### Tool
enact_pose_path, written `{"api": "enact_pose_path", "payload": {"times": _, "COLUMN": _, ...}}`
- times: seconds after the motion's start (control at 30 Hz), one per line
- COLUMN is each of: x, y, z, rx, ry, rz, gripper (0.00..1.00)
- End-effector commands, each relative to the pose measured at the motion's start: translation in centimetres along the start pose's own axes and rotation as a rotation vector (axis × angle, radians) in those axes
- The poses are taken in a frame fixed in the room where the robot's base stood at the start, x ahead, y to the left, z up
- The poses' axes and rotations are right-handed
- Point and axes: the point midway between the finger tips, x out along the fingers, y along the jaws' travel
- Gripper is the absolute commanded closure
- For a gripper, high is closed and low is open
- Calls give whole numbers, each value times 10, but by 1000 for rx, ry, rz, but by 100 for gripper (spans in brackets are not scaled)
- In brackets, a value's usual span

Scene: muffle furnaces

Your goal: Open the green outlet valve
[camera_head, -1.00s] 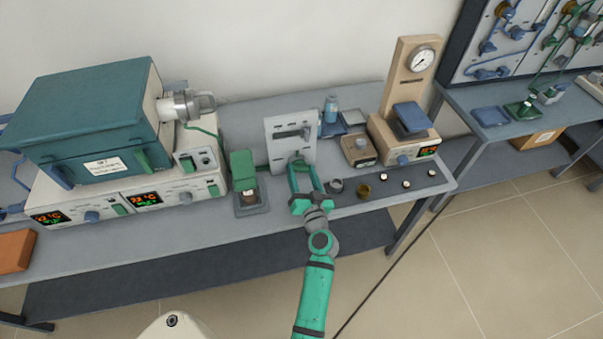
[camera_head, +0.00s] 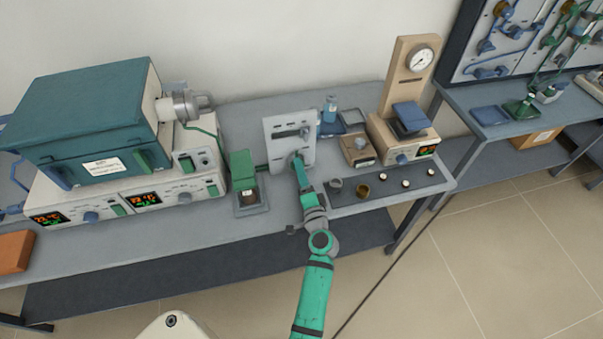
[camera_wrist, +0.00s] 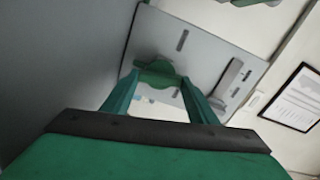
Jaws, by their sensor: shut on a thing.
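The green outlet valve (camera_wrist: 158,70) is a small green handle on the front of an upright light grey panel (camera_head: 279,130). In the head view the valve is mostly hidden by my fingertips. My gripper (camera_head: 298,164) reaches the lower part of the panel from the front. In the wrist view my gripper (camera_wrist: 160,77) has one green finger on each side of the handle and is shut on it. In the head view the fingers are seen nearly edge-on, one covering the other. I cannot tell the handle's exact angle.
A teal furnace (camera_head: 85,115) and its control units stand left. A green-topped device (camera_head: 244,180) stands close left of the panel. Small cups (camera_head: 363,191) and a balance (camera_head: 360,151) stand right. A gauge stand (camera_head: 405,90) is farther right. The bench front (camera_head: 170,240) is clear.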

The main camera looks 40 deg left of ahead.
Motion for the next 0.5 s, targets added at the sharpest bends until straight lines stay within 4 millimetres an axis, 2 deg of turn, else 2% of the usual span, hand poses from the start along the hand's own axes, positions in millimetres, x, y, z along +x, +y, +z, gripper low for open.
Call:
{"api": "enact_pose_path", "payload": {"times": 0.2, "x": 0, "y": 1, "z": 2, "rx": 134, "ry": -3, "rz": 1, "gripper": 69}}
{"api": "enact_pose_path", "payload": {"times": 0.5, "x": 0, "y": 2, "z": 2, "rx": 226, "ry": -3, "rz": 2, "gripper": 69}}
